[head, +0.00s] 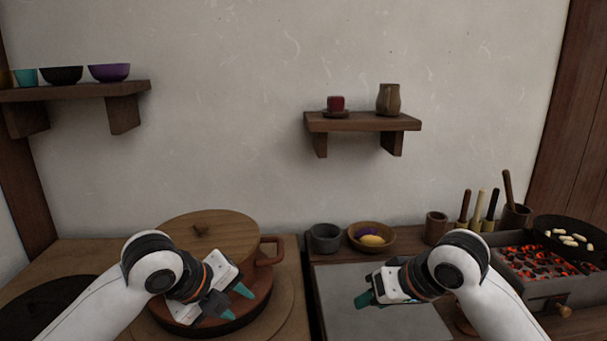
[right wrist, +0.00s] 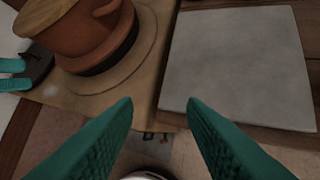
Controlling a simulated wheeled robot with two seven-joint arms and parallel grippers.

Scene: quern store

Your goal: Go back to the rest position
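My left gripper (head: 234,302) is in front of the large brown lidded pot (head: 262,283) in the head view. Its two teal fingers are apart with nothing between them. They also show at the left edge of the right wrist view (right wrist: 13,75). My right gripper (head: 365,299) is above the left part of the grey slab (head: 410,325) in the head view. In the right wrist view its teal fingers (right wrist: 160,110) are spread wide and empty. The slab (right wrist: 238,65) and the pot (right wrist: 88,35) lie beyond them there.
A grey cup (head: 325,238) and a wooden bowl (head: 388,245) with yellow and purple items stand behind the slab. A brazier of glowing coals (head: 535,264) with a black pan (head: 572,250) is at the right. Two wall shelves (head: 362,123) (head: 75,92) hold crockery.

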